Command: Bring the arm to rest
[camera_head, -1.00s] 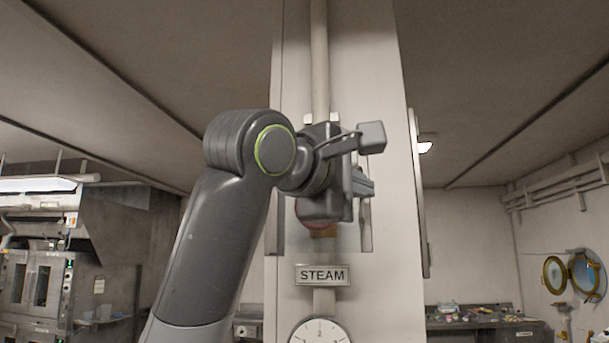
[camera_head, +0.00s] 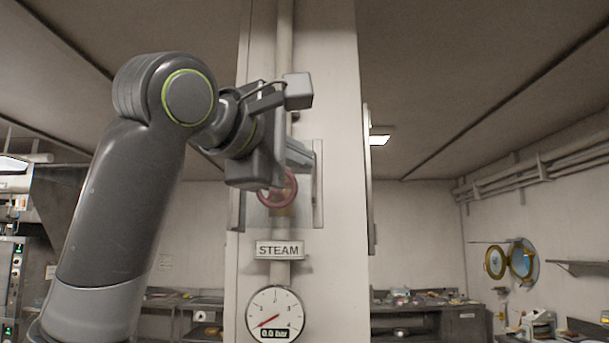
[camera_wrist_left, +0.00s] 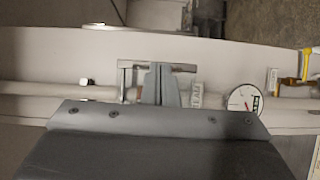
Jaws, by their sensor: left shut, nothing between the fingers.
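My left arm comes in from the left in the head view and bends at a raised joint. My left gripper (camera_head: 300,158) is in front of the white pillar (camera_head: 338,210), and its jaws are shut and empty. The red valve wheel (camera_head: 290,190) shows just below the gripper, partly hidden by it. I cannot tell the gap in depth between them. In the left wrist view the closed fingers (camera_wrist_left: 158,84) point toward the pillar and its pipe. My right gripper is in neither view.
A STEAM sign (camera_head: 279,250) and a round gauge (camera_head: 275,315) reading 0.0 bar are on the pillar below the wheel. Upright plates (camera_head: 318,185) flank the wheel. A counter (camera_head: 425,308) with small items stands behind on the right. Ovens (camera_head: 10,280) are at far left.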

